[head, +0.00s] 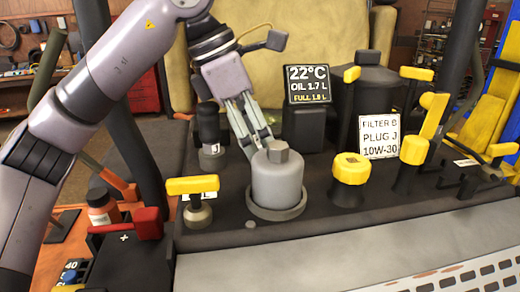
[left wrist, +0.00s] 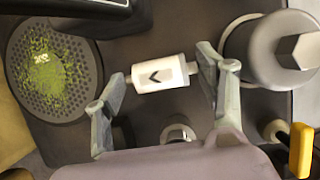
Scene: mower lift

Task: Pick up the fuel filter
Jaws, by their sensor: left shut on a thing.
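The fuel filter (left wrist: 158,74) is a white cylinder with a black arrow mark and a narrow stub at each end, seen in the left wrist view. It lies lengthwise between the two fingers of my left gripper (left wrist: 162,78), which is shut on it, one finger at each end. In the head view my left gripper (head: 251,130) points down behind the grey canister (head: 278,182), and the filter is hidden there. The canister also shows right beside the right finger in the left wrist view (left wrist: 253,50). My right gripper is in neither view.
Yellow-handled knobs (head: 350,168) and levers (head: 413,148) stand right of the canister, and a yellow-topped one (head: 192,186) stands left. A display (head: 307,85) and a white sign (head: 379,137) rise behind. A round perforated screen (left wrist: 92,65) with grass clippings lies left of the filter.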

